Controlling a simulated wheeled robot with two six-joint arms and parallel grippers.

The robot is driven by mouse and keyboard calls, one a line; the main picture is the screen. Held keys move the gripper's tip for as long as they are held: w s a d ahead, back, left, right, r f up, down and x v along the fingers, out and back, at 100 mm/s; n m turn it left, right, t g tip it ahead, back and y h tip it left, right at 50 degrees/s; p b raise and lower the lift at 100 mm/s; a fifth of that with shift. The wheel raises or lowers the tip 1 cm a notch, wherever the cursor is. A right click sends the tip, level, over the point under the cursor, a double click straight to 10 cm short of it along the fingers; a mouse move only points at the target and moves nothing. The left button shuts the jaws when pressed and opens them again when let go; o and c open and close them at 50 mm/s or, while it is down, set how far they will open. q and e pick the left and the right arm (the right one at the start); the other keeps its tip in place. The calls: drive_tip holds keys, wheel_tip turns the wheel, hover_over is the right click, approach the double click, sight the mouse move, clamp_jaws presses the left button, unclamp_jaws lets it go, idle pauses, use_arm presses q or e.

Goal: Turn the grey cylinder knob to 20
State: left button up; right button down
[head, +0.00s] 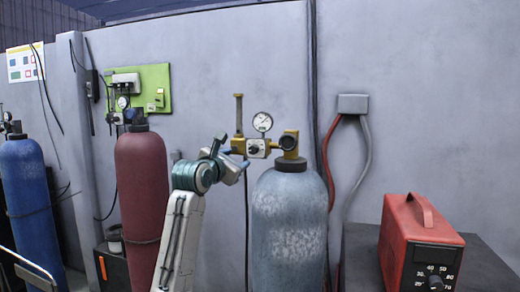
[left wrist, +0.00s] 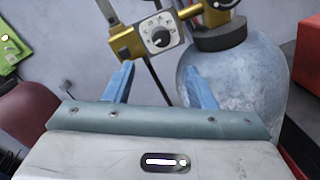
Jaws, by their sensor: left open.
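The grey cylinder (head: 290,215) stands upright with a brass regulator on top and a round pressure gauge (head: 263,121). Its black knob (head: 254,148) sits on a pale dial plate on the regulator's left part. In the left wrist view the knob (left wrist: 160,39) shows on the plate near the top middle, with the grey cylinder (left wrist: 240,85) to its right. My right gripper is not in view.
A red cylinder (head: 142,190) and a blue cylinder (head: 27,200) stand at the left. A red box (head: 407,240) with a numbered dial and handle sits on a dark bench at the right. A green panel (head: 150,85) and a grey junction box (head: 352,104) hang on the wall.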

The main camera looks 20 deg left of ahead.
sight(252, 151)
use_arm(q)
drive_tip(key=w+p, duration=0.2)
drive_tip(key=w, duration=0.1)
drive_tip(key=w+d+p, duration=0.1)
drive_tip(key=w, duration=0.2)
drive_tip(key=w+r+p, duration=0.1)
drive_tip(key=w+p, duration=0.1)
drive_tip(key=w, duration=0.1)
drive_tip(key=shift+w+d+p, duration=0.15)
drive_tip(key=shift+d+p, duration=0.05)
drive_tip(key=shift+p, duration=0.1)
drive_tip(key=shift+w+d+f, duration=0.15)
drive_tip(key=shift+w, duration=0.45)
drive_tip(key=c, duration=1)
